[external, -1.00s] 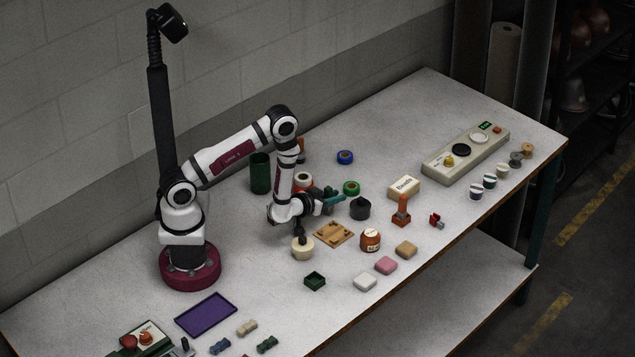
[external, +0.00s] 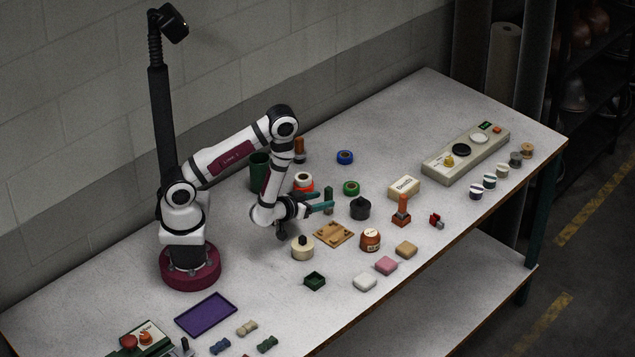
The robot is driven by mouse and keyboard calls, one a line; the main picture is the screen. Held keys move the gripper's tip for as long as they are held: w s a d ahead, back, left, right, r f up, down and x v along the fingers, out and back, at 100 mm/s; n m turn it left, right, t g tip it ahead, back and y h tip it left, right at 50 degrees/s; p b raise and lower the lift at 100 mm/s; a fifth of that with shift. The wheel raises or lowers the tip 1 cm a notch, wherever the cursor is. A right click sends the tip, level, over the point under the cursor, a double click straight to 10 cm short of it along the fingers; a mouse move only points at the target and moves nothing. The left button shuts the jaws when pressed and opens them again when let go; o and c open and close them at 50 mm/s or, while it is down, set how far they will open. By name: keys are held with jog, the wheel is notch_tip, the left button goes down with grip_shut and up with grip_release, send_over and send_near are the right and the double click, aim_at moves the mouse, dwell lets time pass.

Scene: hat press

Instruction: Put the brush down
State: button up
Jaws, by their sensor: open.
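My gripper (external: 325,202) has teal fingers spread apart, open and empty, low over the middle of the table and pointing right. A small upright olive-green piece (external: 328,195), which may be the brush, stands just beyond the fingertips. It is too small to identify surely, and a finger partly covers its lower part. I cannot tell whether the fingers touch it.
A dark round pot (external: 360,209) stands right of the gripper, and a wooden board (external: 334,235) lies in front.

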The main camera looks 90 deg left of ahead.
jog(key=shift+s+d+r, duration=0.15)
jog(key=shift+s+d, duration=0.05)
jog(key=shift+s, duration=0.05)
jog(key=w+d+r+n+g+h, duration=0.2)
jog(key=w+d+r+g+h, duration=0.15)
jog(key=w+r+h, duration=0.55)
jog(key=s+a+r+m+g, duration=0.2)
jog(key=s+a+r+g, duration=0.1)
jog(key=s+a+g, duration=0.3)
jog(key=shift+h, duration=0.4)
jog(key=f, duration=1.5)
jog(key=shift+w+a+f, duration=0.1)
jog(key=shift+a+f, duration=0.2)
jog(key=shift+a, duration=0.1)
grip_shut()
